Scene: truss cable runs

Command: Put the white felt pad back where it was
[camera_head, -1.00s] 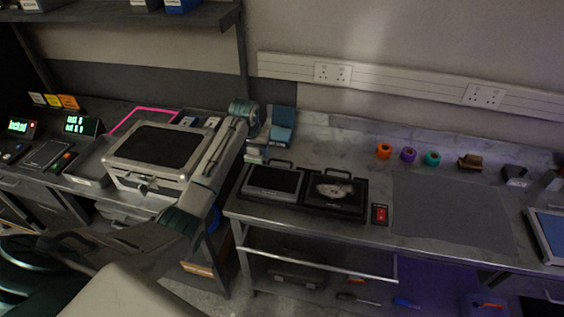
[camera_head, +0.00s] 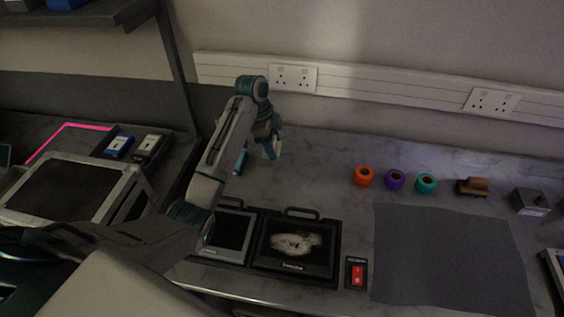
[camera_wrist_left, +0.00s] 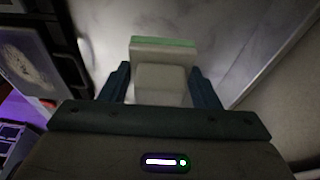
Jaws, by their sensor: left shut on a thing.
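My left gripper (camera_head: 270,146) is over the back of the bench, behind the black scanner-like cases, at the left end of the clear worktop. In the left wrist view, its two dark fingers are shut on the white felt pad (camera_wrist_left: 163,51), a pale block with a light green strip along its far edge. In the head view the pad is small and partly hidden by the fingers. I cannot tell whether it touches the worktop. My right gripper is not in view.
Two dark screen cases, the nearer-right one (camera_head: 296,246) showing a pale image, stand in front. A red switch (camera_head: 357,273) is beside them. A grey mat (camera_head: 450,255) lies bare at right. Orange (camera_head: 363,176), purple (camera_head: 395,180) and teal (camera_head: 426,183) rolls and a brown brush (camera_head: 473,187) line the back.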

